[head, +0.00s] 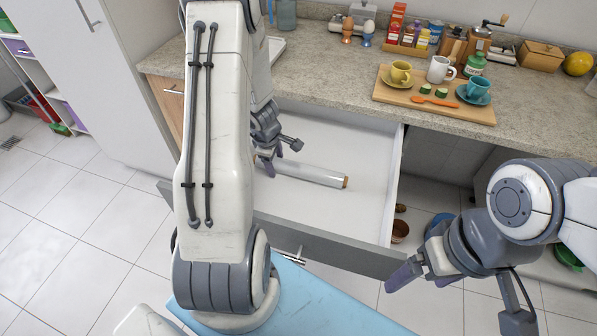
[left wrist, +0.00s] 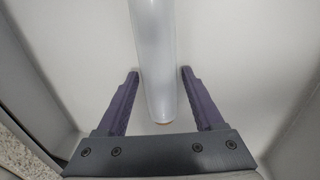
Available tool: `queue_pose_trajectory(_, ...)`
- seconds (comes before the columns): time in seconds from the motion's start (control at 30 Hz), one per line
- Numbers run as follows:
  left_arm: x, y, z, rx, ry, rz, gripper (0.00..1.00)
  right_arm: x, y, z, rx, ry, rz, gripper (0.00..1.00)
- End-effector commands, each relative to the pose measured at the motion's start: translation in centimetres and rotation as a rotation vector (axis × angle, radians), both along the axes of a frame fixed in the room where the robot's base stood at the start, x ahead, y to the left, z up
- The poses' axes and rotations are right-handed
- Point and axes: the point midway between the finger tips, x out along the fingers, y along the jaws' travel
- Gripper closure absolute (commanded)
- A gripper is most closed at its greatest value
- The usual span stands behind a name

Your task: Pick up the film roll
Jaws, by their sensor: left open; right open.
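The film roll (head: 312,174) is a pale, shiny tube with a brown end, lying in the open white drawer (head: 345,212). My left gripper (head: 268,166) reaches down into the drawer at the roll's left end, which it partly hides. In the left wrist view the roll (left wrist: 155,55) runs between the two open purple fingers (left wrist: 158,72), with a gap on each side. The fingers do not appear to touch it. My right gripper (head: 455,306) is open and empty, outside the drawer at the lower right.
The drawer's walls surround the roll, and its floor is otherwise bare where visible. Above it, the counter holds a wooden board (head: 388,97) with cups, a mug and a spoon. Bowls (head: 400,232) stand low to the right of the drawer.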

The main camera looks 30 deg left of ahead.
Motion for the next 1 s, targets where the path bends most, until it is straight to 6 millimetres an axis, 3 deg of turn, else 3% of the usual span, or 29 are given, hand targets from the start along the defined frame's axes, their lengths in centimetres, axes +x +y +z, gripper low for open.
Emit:
queue_pose_trajectory(0.03, 0.0, 0.0, 0.1, 0.0, 0.0, 0.0, 0.31, 0.0, 0.0, 0.1, 0.0, 0.0, 0.0, 0.11)
queue_pose_trajectory(0.07, 0.0, 0.0, 0.1, 0.0, 0.0, 0.0, 0.39, 0.0, 0.0, 0.1, 0.0, 0.0, 0.0, 0.11)
queue_pose_trajectory(0.2, 0.0, 0.0, 0.1, 0.0, 0.0, 0.0, 0.92, 0.0, 0.0, 0.0, 0.0, 0.0, 0.0, 0.11)
queue_pose_trajectory(0.23, 0.0, 0.0, 0.1, 0.0, 0.0, 0.0, 1.0, 0.0, 0.0, 0.0, 0.0, 0.0, 0.0, 0.11)
queue_pose_trajectory(0.67, 0.0, 0.0, 1.0, 0.0, -0.001, -0.001, 1.0, 0.0, 0.0, 0.9, 0.0, 0.0, 0.0, 0.11)
queue_pose_trajectory(0.87, 0.0, 0.0, 3.5, 0.001, -0.001, -0.002, 1.0, 0.0, 0.0, 3.2, 0.0, 0.0, 0.0, 0.11)
queue_pose_trajectory(1.0, 0.0, 0.0, 6.6, 0.001, -0.002, -0.001, 1.0, 0.0, 0.0, 6.0, 0.0, 0.0, 0.0, 0.11)
